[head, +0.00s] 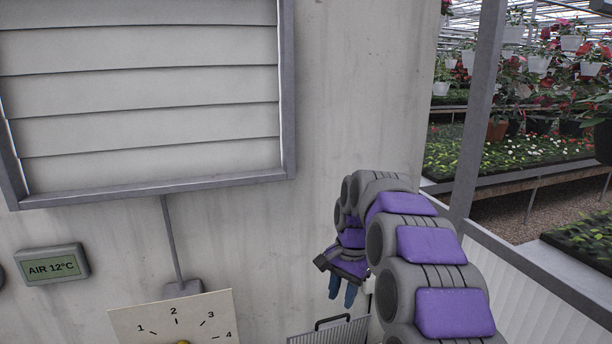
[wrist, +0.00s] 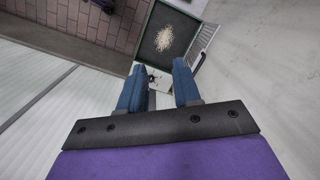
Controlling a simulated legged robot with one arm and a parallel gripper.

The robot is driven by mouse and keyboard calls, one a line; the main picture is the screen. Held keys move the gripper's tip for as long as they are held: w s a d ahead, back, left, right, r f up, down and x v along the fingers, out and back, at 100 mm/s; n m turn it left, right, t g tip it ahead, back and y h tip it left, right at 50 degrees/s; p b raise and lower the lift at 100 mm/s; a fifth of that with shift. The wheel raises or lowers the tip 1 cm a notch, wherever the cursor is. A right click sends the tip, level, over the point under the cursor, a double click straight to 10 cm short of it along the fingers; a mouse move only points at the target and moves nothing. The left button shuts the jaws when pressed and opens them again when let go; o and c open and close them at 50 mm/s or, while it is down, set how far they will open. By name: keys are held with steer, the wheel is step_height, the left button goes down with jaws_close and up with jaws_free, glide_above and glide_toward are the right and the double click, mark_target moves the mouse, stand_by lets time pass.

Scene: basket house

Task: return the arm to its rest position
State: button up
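My gripper (head: 343,298) hangs at the end of my purple and grey arm, right of centre in the head view, in front of the pale wall. Its fingers point down. In the wrist view my gripper (wrist: 158,88) shows two blue fingers with a clear gap between them. Nothing is held between them. A green-rimmed tray (wrist: 152,20) with a pale grainy heap (wrist: 164,39) lies beyond the fingertips. A small white thing with dark marks (wrist: 157,78) shows in the gap, beyond the fingers.
A louvred panel (head: 150,90), an AIR 12°C display (head: 52,265) and a numbered dial plate (head: 160,318) are on the wall (head: 350,80). A grey ribbed thing with a dark handle (head: 328,333) is below my gripper. A post (head: 478,110) and plant benches (head: 510,172) stand at right.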

steer(key=s+d+f+n+b, duration=0.1)
steer(key=s+d+f+n, duration=0.1)
steer(key=s, duration=1.1)
steer(key=s+d+f+n+b, duration=0.1)
steer(key=s+f+n, duration=0.2)
steer(key=s, duration=1.1)
steer(key=s+d+f+n+g+h+b, duration=0.1)
steer(key=s+d+f+n, duration=0.1)
steer(key=s, duration=1.2)
steer(key=shift+d+f+n+b, duration=0.3)
steer(key=shift+d+f+b, duration=0.05)
steer(key=shift+f, duration=0.3)
